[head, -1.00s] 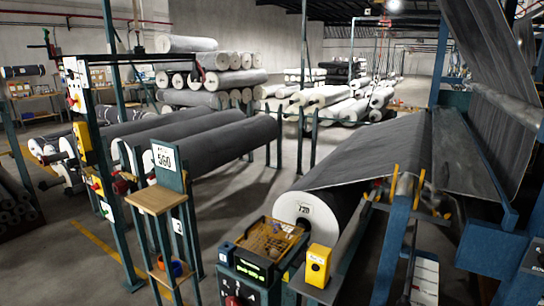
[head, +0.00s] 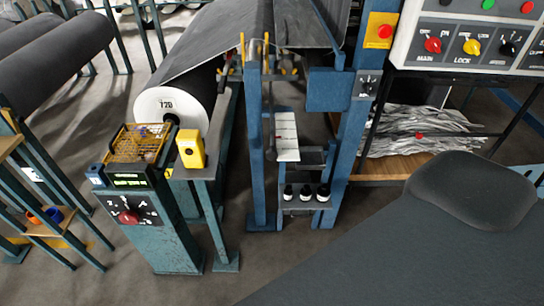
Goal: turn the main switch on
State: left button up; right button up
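The switch marked MAIN (head: 433,45) is a red rotary knob on a grey control panel (head: 450,64) at the top right of the head view. Beside it on the right are a yellow knob marked LOCK (head: 471,46) and a black knob (head: 507,48). Green and red buttons sit above the knobs, partly cut off by the top edge. The knob's exact setting is too small to read. Neither of my grippers is in view.
A yellow box with a red button (head: 381,31) is on the blue post left of the panel. A pedestal (head: 155,235) with another red knob (head: 129,216) stands left. A roll marked 720 (head: 165,106) is behind it. A large dark surface (head: 400,250) fills the lower right.

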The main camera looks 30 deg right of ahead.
aim_at(433, 44)
jog(key=z, duration=2.2)
